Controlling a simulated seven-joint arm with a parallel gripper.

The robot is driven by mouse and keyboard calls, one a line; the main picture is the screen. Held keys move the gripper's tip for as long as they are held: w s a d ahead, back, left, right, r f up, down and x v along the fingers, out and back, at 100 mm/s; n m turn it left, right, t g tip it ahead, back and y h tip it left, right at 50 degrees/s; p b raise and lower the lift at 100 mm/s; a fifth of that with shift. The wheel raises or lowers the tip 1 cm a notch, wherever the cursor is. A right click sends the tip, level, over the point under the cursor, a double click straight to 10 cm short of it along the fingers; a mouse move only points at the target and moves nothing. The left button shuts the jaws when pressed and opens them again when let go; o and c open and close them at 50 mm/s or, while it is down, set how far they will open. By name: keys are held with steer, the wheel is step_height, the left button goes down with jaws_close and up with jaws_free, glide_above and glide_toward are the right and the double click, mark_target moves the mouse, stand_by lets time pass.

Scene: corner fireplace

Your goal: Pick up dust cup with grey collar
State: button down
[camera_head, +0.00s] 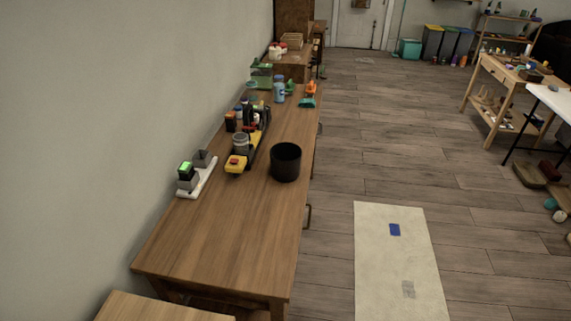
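A small cup with a grey band around its top (240,142) stands on the long wooden table, near the wall side. It best matches the dust cup with grey collar, but it is too small to be sure. It is close behind a yellow block with a red top (236,164) and beside a dark and yellow rack (259,143) holding several small items. The items behind it partly crowd it. My gripper is not in view.
A black open bin (285,162) stands right of the cup. A white strip with grey blocks and a green-lit one (197,181) lies by the wall. A blue bottle (279,89) and an orange-and-teal tool (309,95) are farther back. The table's near end (222,245) is clear.

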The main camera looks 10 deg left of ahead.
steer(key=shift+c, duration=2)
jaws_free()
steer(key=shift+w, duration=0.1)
